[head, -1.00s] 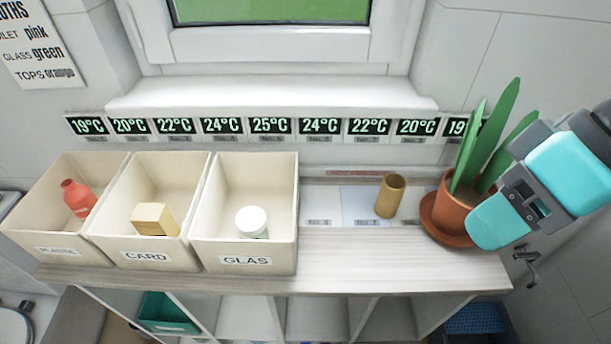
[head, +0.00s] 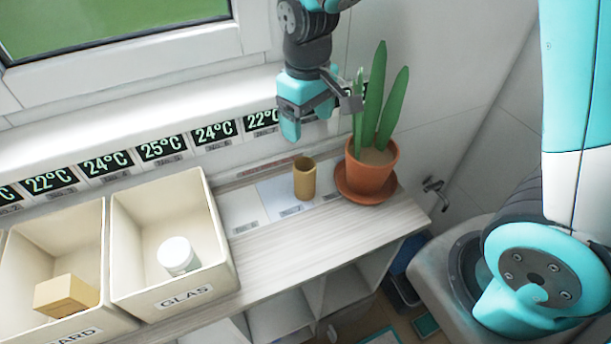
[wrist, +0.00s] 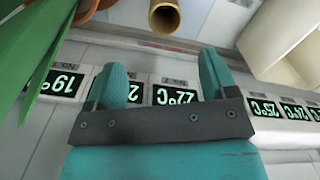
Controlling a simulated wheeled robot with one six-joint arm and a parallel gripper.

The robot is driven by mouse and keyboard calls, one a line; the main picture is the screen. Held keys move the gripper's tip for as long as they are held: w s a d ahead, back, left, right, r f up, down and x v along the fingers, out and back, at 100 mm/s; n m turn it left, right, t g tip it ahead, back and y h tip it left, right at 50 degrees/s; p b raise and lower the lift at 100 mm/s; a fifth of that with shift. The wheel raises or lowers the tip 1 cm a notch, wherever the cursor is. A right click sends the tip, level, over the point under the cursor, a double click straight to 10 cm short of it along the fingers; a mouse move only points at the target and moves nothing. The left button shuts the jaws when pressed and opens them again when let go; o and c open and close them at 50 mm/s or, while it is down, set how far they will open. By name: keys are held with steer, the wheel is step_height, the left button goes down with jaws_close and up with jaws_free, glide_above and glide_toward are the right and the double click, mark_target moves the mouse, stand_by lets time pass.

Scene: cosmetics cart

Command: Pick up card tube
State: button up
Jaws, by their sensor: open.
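The card tube (head: 304,178) is a tan, hollow cylinder standing upright on the shelf, left of the potted plant. It also shows in the wrist view (wrist: 165,17), at the top edge, partly cut off. My gripper (head: 290,128) is above and behind the tube, close to the wall with the temperature labels. In the wrist view my gripper (wrist: 165,85) has its two teal fingers apart with nothing between them. The tube lies beyond the fingertips, not touching them.
The potted plant (head: 370,172) with tall green leaves stands right of the tube. The glass bin (head: 220,250) holds a white jar (head: 177,255). The card bin (head: 88,225) holds a tan box (head: 66,295). Bare shelf (head: 300,232) lies in front of the tube.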

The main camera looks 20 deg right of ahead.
steer(key=p, duration=0.1)
glide_above(305, 168)
steer(key=s, duration=0.2)
step_height(305, 168, down, 8)
steer(key=f, duration=0.1)
steer(key=f+p, duration=0.1)
steer(key=f, duration=0.2)
steer(key=shift+a+f+p, duration=0.15)
steer(key=shift+a+p, duration=0.15)
steer(key=shift+a, duration=0.1)
steer(key=shift+f, duration=0.6)
steer(key=c, duration=1)
steer(key=shift+r, duration=0.1)
